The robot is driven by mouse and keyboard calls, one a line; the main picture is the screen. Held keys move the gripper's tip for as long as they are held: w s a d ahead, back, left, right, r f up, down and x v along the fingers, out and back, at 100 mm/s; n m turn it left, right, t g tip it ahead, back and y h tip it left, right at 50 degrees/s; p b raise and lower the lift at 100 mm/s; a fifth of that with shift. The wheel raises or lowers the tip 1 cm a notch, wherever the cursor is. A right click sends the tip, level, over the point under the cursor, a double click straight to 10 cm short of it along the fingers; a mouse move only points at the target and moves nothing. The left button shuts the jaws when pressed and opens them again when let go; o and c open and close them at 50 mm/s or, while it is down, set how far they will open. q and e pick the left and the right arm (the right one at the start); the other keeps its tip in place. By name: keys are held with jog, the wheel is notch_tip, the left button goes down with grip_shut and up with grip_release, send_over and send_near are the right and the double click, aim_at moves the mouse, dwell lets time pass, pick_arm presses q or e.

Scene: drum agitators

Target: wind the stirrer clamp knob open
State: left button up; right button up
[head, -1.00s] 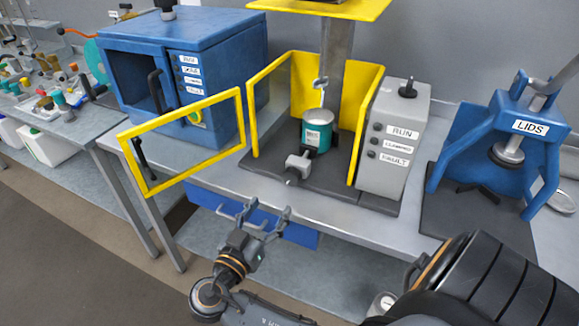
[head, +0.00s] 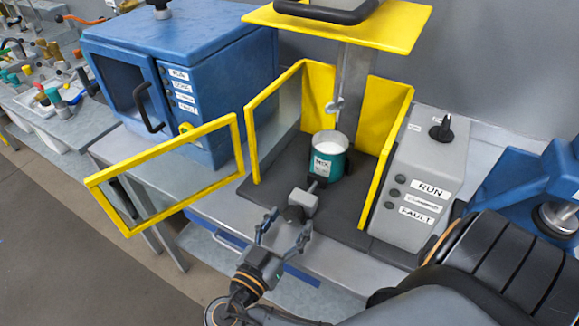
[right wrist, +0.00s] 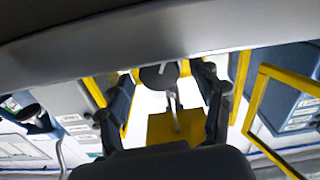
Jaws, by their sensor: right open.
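The stirrer clamp knob (head: 292,214) is a small dark round knob at the front of a grey clamp block (head: 304,202). The block stands before a teal can (head: 329,160) with pale contents. My right gripper (head: 289,221) is open in front of the clamp, its two fingers spread to either side of the knob. In the right wrist view the knob (right wrist: 158,76) shows as a dark disc between the open fingers (right wrist: 163,88); I cannot tell whether they touch it. My left gripper is not in view.
Yellow guard panels (head: 385,120) stand around the can, and a yellow framed door (head: 170,175) swings open at the left. A grey control box (head: 424,180) stands to the right. A blue cabinet (head: 200,60) is at the left. The bench front is clear.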

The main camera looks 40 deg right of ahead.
jog(key=shift+s, duration=0.1)
jog(key=shift+a+r, duration=0.1)
jog(key=shift+c, duration=0.6)
jog(key=c, duration=1)
jog(key=shift+n, duration=0.3)
jog(key=shift+n+p, duration=0.6)
jog(key=shift+n, duration=0.6)
jog(key=shift+n+p, duration=0.5)
jog(key=shift+n, duration=0.8)
